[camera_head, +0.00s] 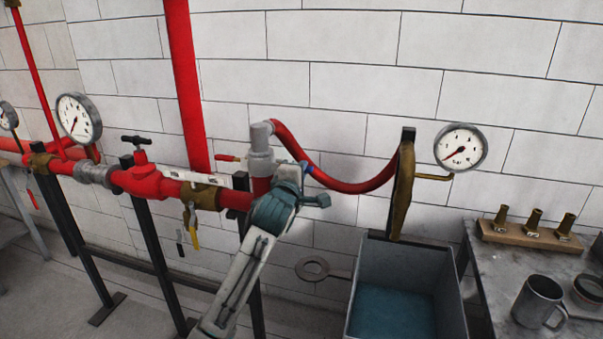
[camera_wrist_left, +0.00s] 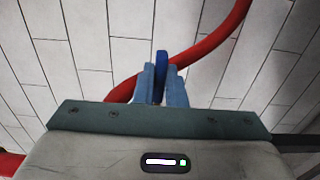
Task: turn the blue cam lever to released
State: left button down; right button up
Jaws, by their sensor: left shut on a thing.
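The blue cam lever (camera_head: 309,169) shows as a small blue tip beside the grey coupling (camera_head: 261,140), where the red hose meets the pipe. In the left wrist view the lever (camera_wrist_left: 161,58) stands up between the two fingers. My left gripper (camera_head: 301,176) is at the lever, and the wrist view shows its fingers (camera_wrist_left: 161,80) close on both sides of it. The gripper hides most of the lever and the lower coupling. My right gripper is not in view.
A red hose (camera_head: 340,183) curves from the coupling to a brass plate (camera_head: 402,190) by a gauge (camera_head: 460,148). A grey bin (camera_head: 450,297) stands below. A side table (camera_head: 490,262) holds a mug (camera_head: 538,300) and brass nozzles. Red piping with valves fills the left.

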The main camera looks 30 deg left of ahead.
pick_arm(q)
jog(key=shift+r, duration=0.1)
jog(key=c, duration=1.8)
grip_release()
jog(key=shift+c, duration=0.2)
jog(key=shift+o, duration=0.4)
jog(key=b+v, duration=0.2)
jog(key=v, duration=0.8)
jog(key=shift+s+b, duration=0.35)
jog(key=shift+b, duration=0.05)
jog(key=shift+d, duration=0.1)
